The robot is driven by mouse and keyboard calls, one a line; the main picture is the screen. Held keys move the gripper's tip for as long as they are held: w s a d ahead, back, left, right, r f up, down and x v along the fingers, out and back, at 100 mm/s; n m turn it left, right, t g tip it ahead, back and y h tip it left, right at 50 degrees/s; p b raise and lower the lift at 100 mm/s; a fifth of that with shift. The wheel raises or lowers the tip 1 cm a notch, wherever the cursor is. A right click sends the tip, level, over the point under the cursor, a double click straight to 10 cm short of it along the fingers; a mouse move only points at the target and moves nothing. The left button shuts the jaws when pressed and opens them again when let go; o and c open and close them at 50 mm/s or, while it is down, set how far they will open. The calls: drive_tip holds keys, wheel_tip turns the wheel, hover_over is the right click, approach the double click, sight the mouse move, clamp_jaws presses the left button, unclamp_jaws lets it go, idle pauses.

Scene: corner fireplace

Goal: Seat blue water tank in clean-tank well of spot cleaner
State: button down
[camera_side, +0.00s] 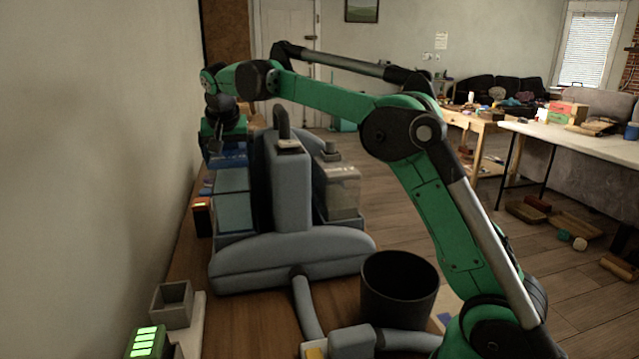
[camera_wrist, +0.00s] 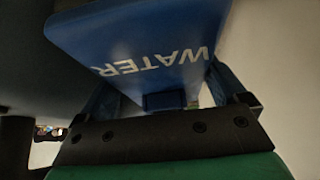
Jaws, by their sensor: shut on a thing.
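The blue water tank (camera_side: 233,208) has a see-through blue body and a darker blue top. It stands upright at the left side of the grey spot cleaner (camera_side: 291,190), close against its central body. In the wrist view the tank's blue top (camera_wrist: 140,35) fills the upper middle and reads WATER, upside down. My gripper (camera_side: 222,148) is above the tank and shut on its top, with a finger on each side in the wrist view (camera_wrist: 163,98). The clean-tank well is hidden behind the tank and base, so I cannot tell how deep the tank sits.
A clear-grey tank (camera_side: 341,190) stands on the cleaner's right side. A black bin (camera_side: 398,288) and the grey hose (camera_side: 306,308) are in front. A small grey open box (camera_side: 172,303) and a green-lit device (camera_side: 147,342) are at front left. The wall is close on the left.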

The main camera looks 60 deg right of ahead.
drive_tip(key=shift+f, duration=2.1)
unclamp_jaws()
drive_tip(key=v, duration=1.1)
drive_tip(key=shift+s+a+r, duration=0.25)
drive_tip(key=shift+r, duration=0.2)
drive_tip(key=s+a+f+n+t+y, duration=0.1)
drive_tip(key=s+a+f+n+y, duration=0.1)
drive_tip(key=s+a+f+n, duration=0.2)
drive_tip(key=s+a+f+n+t+y, duration=0.2)
drive_tip(key=s+f+n, duration=0.3)
drive_tip(key=s+f, duration=0.5)
drive_tip(key=s+a, duration=0.1)
drive_tip(key=s, duration=0.2)
drive_tip(key=shift+s+a+f, duration=0.2)
drive_tip(key=shift+a+f, duration=0.15)
drive_tip(key=shift+f, duration=0.05)
